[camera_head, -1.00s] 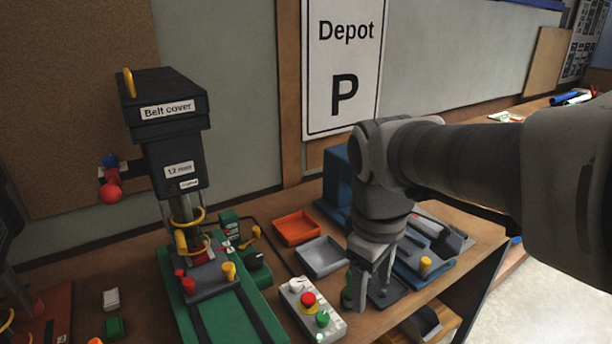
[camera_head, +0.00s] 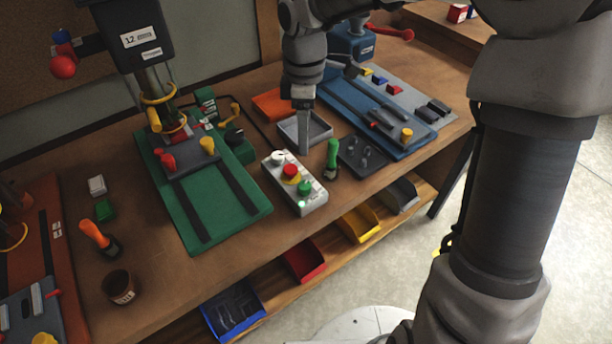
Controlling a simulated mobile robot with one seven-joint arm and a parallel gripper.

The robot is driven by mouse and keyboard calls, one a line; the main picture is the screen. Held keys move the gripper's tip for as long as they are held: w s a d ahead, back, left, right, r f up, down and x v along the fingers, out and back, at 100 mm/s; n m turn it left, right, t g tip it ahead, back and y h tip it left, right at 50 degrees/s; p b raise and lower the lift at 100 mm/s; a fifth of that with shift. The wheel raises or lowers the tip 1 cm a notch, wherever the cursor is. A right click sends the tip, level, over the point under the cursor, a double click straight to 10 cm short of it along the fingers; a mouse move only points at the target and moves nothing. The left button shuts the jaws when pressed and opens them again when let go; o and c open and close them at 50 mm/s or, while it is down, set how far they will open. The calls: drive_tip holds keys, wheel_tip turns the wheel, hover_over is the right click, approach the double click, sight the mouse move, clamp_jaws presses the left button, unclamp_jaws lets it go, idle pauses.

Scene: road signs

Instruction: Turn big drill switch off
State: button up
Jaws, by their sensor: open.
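The big drill stands at left on a green base (camera_head: 205,222), with a dark grey head (camera_head: 135,38) cut off by the top edge. A grey control box (camera_head: 318,198) sits to its right, with a white knob (camera_head: 278,157), a red button (camera_head: 290,171) on yellow, a green button (camera_head: 304,188) and a small bright green light (camera_head: 302,204). A green box with a black knob (camera_head: 234,136) sits beside the drill column.
A green-handled tool (camera_head: 332,152) stands right of the control box. A smaller blue machine (camera_head: 395,142) is further right. Coloured bins, including a yellow bin (camera_head: 358,226), sit below the bench.

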sight(305, 185)
drive_tip(key=f, duration=1)
drive_tip(key=f+b, duration=0.1)
drive_tip(key=f, duration=0.3)
drive_tip(key=shift+s+f, duration=0.35)
drive_tip(key=shift+f, duration=0.05)
clamp_jaws()
